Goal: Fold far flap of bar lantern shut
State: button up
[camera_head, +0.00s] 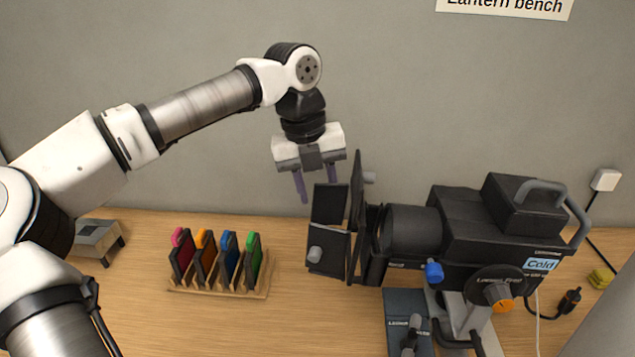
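The bar lantern (465,230) is a black lamp on the right of the bench, with its front facing left. Several dark flaps stand at its front. One panel (328,204) sticks out to the left on the wall side and looks like the far flap. A lower panel (328,248) bears a grey knob (315,255). A tall narrow flap (357,190) stands upright with a grey knob (369,177) at its right. My gripper (318,192) points down above and behind the panels, its purple fingers apart and empty. The right fingertip seems hidden behind the far panel; I cannot tell whether they touch.
A wooden rack (220,290) with several coloured filter frames stands left of the lantern. A grey box (97,238) sits at the far left. The wall is close behind. Bare bench lies between rack and lantern.

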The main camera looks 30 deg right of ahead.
jog(key=shift+f, duration=0.15)
jog(key=shift+c, duration=0.5)
grip_shut()
jog(key=shift+d, duration=0.1)
jog(key=s+d+m+y, duration=0.1)
jog(key=d+m+y, duration=0.3)
jog(key=m, duration=1.6)
jog(key=shift+d+f+g+y, duration=0.25)
jog(key=shift+d+g+y, duration=0.05)
jog(key=shift+d, duration=1.4)
